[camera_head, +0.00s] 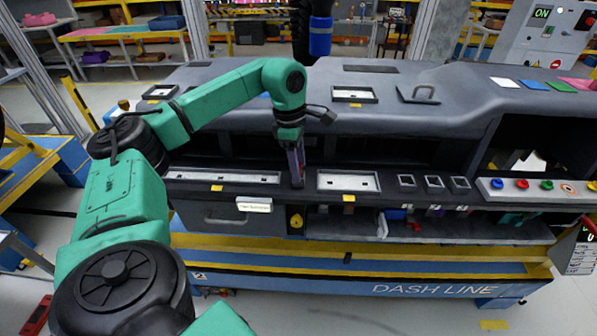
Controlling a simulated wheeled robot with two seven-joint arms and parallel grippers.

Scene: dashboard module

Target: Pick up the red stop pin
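My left gripper (297,178) points straight down at the front ledge of the dashboard module (440,110). It is between two shallow recessed trays, the left tray (225,177) and the right tray (348,181). Its fingers look narrow and close together, with their tips at the ledge. I cannot tell whether anything is between them. I cannot make out the red stop pin for certain. Small red items (415,226) lie in the open lower shelf right of the gripper, too small to identify. My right gripper is not in view.
Three small square sockets (434,181) sit on the ledge to the right. A panel of coloured buttons (535,187) is further right. A dark post with a blue band (320,37) stands behind the module.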

